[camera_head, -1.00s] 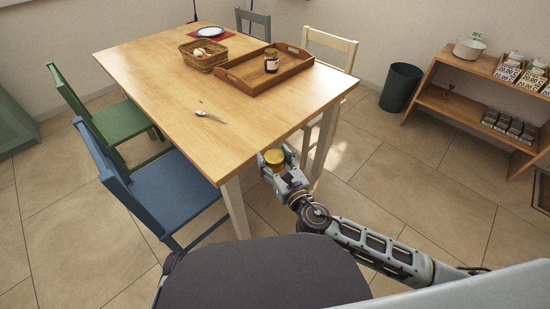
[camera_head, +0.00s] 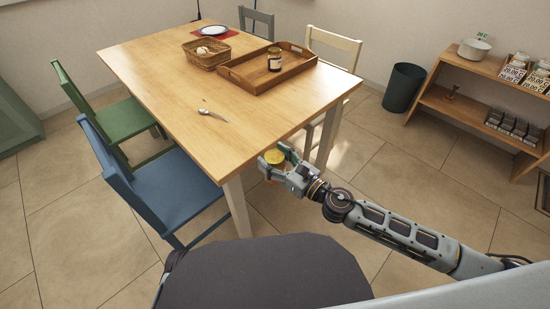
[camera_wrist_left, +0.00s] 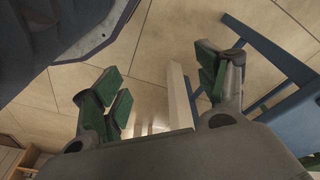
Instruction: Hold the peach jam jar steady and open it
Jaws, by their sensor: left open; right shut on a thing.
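The peach jam jar, with a yellow lid (camera_head: 274,157) and an orange-red body, is upright in my right gripper (camera_head: 279,163). That gripper is shut around the jar and holds it in the air beside the table's near right corner. The fingers hide part of the jar's body. My left gripper (camera_wrist_left: 162,80) shows only in the left wrist view, with its green-padded fingers wide apart and nothing between them. The jar does not show in that view.
The wooden table (camera_head: 180,90) carries a spoon (camera_head: 211,114), a basket (camera_head: 205,54) and a tray (camera_head: 250,86) with a dark jar (camera_head: 274,60). A blue chair (camera_head: 165,195) and a green chair (camera_head: 125,120) stand at its left. Open shelves (camera_head: 470,105) are at the right.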

